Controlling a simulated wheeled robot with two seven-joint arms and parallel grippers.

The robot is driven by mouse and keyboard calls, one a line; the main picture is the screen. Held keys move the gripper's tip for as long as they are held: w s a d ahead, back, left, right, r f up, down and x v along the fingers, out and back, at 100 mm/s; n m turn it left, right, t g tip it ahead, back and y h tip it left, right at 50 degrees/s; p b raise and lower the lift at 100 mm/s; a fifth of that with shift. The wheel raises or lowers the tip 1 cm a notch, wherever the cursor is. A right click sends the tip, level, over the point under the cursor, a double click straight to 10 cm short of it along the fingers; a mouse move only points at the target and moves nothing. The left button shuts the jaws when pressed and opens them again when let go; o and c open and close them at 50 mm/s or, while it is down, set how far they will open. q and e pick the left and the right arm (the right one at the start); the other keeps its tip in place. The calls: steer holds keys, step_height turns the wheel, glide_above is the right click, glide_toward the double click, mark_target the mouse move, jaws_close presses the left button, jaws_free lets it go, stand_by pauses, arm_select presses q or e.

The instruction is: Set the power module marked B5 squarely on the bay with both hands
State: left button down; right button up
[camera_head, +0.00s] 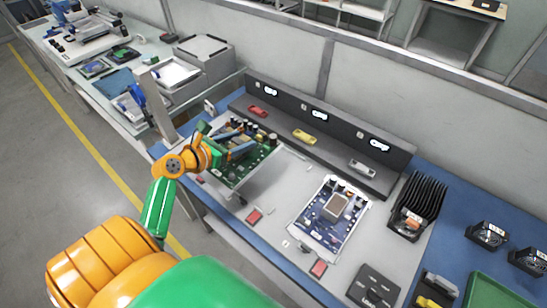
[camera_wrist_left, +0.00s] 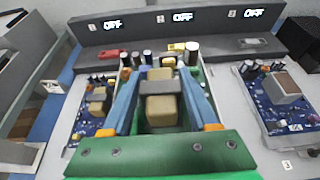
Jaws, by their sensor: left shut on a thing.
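A green circuit board (camera_head: 262,158) with several black capacitors and yellow blocks lies at the left of the work table; I take it for the power module, but I cannot read a B5 mark. My left gripper (camera_head: 240,146) is over this board. In the left wrist view its two blue fingers (camera_wrist_left: 160,90) stand on either side of a yellow block (camera_wrist_left: 160,110), and they are shut on it. The gripper and wrist hide part of the board, so I cannot tell whether it rests flat. My right gripper is not in view.
A dark console (camera_head: 330,128) with several OFF displays runs along the back. A blue board (camera_head: 310,212) lies right of the green one. A black finned heat sink (camera_head: 418,200), fans (camera_head: 487,234) and a green tray (camera_head: 495,292) are at the right. Small red parts (camera_head: 254,216) lie in front.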

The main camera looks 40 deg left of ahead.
mark_target(259, 142)
arm_select(q)
steer(key=w+d, duration=0.1)
steer(key=w+d+f, duration=0.1)
steer(key=w+d, duration=0.1)
steer(key=shift+w+d+f, duration=0.25)
steer(key=shift+w+f, duration=0.05)
steer(key=shift+f, duration=0.05)
steer(key=w+d+f, duration=0.1)
steer(key=f, duration=0.1)
steer(key=w+d+f+b, duration=0.1)
steer(key=f, duration=0.1)
steer(key=w+d+f, duration=0.1)
steer(key=shift+w+f+b, duration=0.1)
steer(key=shift+f+b, duration=0.2)
steer(key=shift+f, duration=0.1)
steer(key=shift+w+d+f+b, duration=0.15)
steer(key=shift+f+b, duration=0.75)
steer(key=shift+f, duration=0.8)
steer(key=shift+f, duration=0.15)
steer(key=shift+c, duration=0.8)
jaws_free()
steer(key=shift+s+d, duration=0.1)
steer(key=shift+s, duration=0.1)
